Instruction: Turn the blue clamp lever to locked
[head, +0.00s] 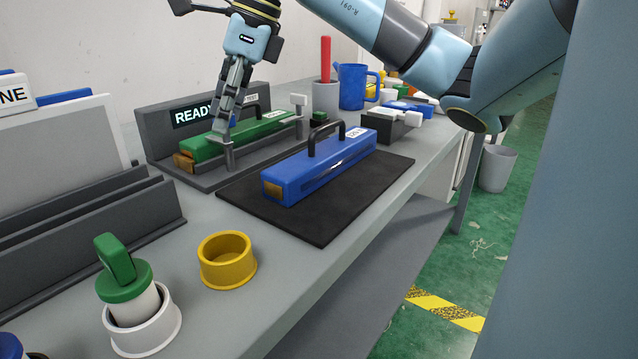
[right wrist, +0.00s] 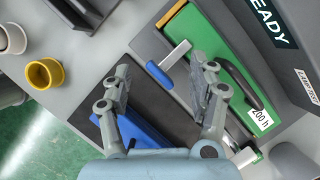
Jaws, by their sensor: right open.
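In the right wrist view the blue clamp lever (right wrist: 159,75) has a blue grip on a pale metal bar (right wrist: 176,55), which reaches to the edge of the green module (right wrist: 199,32). My right gripper (right wrist: 163,72) is open, and the blue grip shows between its spread fingers; I cannot tell whether they touch it. In the head view my right gripper (head: 223,125) points down over the near end of the green module (head: 260,131), beside a grey post (head: 229,157). The blue grip cannot be made out there. My left gripper is not in view.
The green module sits in a grey fixture (head: 150,136) with a READY display (head: 193,113). A blue module (head: 325,168) with a black handle lies on a black mat (head: 310,226). A yellow ring (head: 227,275) and a white holder (head: 160,331) stand nearer. Cups stand behind.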

